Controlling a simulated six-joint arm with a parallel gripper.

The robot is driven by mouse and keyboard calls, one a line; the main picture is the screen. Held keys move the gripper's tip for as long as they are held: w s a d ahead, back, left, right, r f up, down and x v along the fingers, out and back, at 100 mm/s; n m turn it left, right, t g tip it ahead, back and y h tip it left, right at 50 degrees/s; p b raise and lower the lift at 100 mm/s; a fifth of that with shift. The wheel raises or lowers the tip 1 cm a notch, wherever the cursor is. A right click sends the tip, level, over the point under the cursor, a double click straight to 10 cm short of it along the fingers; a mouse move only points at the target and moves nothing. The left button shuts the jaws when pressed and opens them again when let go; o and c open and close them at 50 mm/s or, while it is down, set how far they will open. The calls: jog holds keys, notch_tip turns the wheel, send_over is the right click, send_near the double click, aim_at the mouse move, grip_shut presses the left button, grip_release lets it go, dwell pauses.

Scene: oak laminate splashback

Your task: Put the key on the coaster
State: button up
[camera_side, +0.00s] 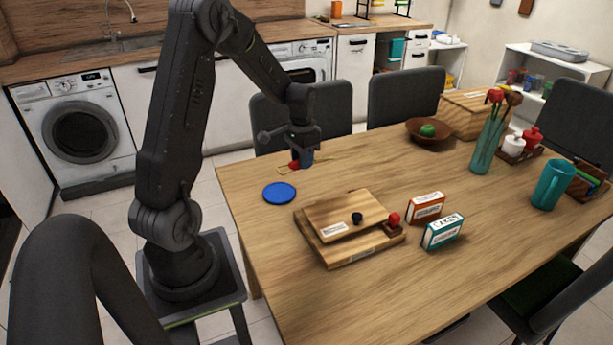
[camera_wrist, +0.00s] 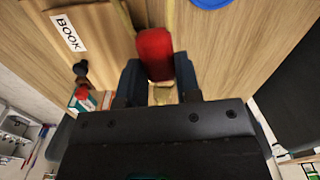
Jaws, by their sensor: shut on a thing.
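The key shows as a red piece (camera_wrist: 154,55) with a brass-coloured part between my fingers in the wrist view. Its red part (camera_side: 294,165) also shows in the side view, low over the far left of the table. Thin yellow strands run out from it on both sides. My gripper (camera_side: 303,162) points down and is shut on the key; I cannot tell whether the key touches the table. The coaster is a flat blue disc (camera_side: 279,193) on the table, just nearer the camera than my gripper. Its edge shows in the wrist view (camera_wrist: 211,3), bare where visible.
A wooden board or box labelled BOOK (camera_side: 345,217) lies nearer the camera, with small dark and red items on it. Two small boxes, orange (camera_side: 427,208) and teal (camera_side: 442,232), stand to its right. A brown bowl (camera_side: 427,134) is farther back. Table around the coaster is clear.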

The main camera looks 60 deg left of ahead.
aim_at(276, 193)
jog(key=s+a+f+n, duration=0.3)
jog(key=s+a+f, duration=0.25)
jog(key=a, duration=0.35)
jog(key=f, duration=0.8)
jog(key=shift+w+d+f, duration=0.1)
jog(key=shift+w+f, duration=0.15)
jog(key=shift+f, duration=0.15)
jog(key=o, duration=0.9)
